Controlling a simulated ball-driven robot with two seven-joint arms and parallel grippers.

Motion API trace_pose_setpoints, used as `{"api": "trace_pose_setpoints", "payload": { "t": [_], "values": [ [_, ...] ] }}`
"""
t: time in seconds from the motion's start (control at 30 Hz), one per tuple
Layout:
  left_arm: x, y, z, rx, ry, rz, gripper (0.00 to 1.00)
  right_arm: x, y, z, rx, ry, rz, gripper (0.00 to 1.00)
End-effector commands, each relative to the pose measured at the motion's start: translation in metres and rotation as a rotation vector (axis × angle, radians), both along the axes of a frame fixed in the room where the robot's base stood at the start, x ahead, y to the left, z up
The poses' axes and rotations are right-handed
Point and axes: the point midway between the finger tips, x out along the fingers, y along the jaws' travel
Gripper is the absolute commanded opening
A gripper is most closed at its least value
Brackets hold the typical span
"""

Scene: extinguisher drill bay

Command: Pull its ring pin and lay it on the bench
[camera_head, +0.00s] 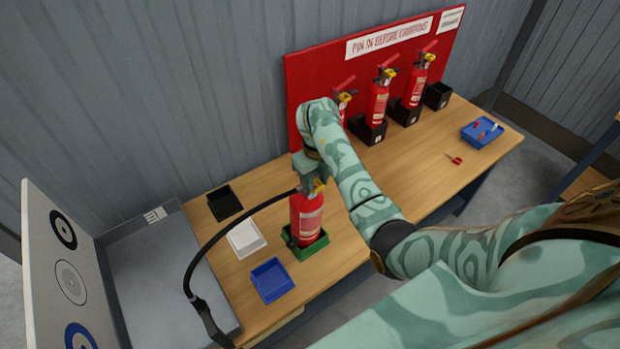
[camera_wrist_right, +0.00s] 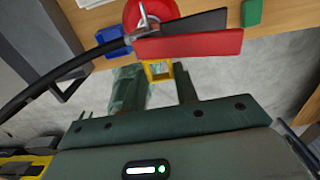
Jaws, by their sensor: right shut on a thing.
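The red extinguisher (camera_head: 307,222) stands upright in a green holder (camera_head: 312,250) on the wooden bench (camera_head: 395,195). Its red lever (camera_wrist_right: 190,43) and black handle show close up in the right wrist view. The yellow ring pin (camera_wrist_right: 160,72) is at the lever, between my right fingers; I cannot tell how far its pin sits in the valve. My right gripper (camera_head: 312,172) is at the top of the extinguisher and shut on the ring, partly hiding the valve in the head view. My left gripper is not in view.
A black hose (camera_head: 222,232) runs left to a nozzle. Black (camera_head: 224,203), white (camera_head: 246,238) and blue (camera_head: 271,280) trays lie nearby. Several extinguishers stand by the red board (camera_head: 312,75). A small red item (camera_head: 454,159) lies right, near another blue tray (camera_head: 482,133). Mid-right bench is clear.

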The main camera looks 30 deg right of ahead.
Motion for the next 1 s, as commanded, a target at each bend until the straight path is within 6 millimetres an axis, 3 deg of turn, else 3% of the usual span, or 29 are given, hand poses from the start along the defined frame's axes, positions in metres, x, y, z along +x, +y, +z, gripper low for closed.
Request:
{"api": "trace_pose_setpoints", "payload": {
  "t": [0.6, 1.0],
  "values": [
    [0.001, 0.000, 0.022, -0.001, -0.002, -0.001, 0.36, -0.033, -0.002, -0.004, 0.002, 0.012, -0.001, 0.02],
    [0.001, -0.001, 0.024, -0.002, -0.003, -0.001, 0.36, -0.037, -0.002, -0.005, 0.001, 0.011, -0.001, 0.02]
  ]
}}
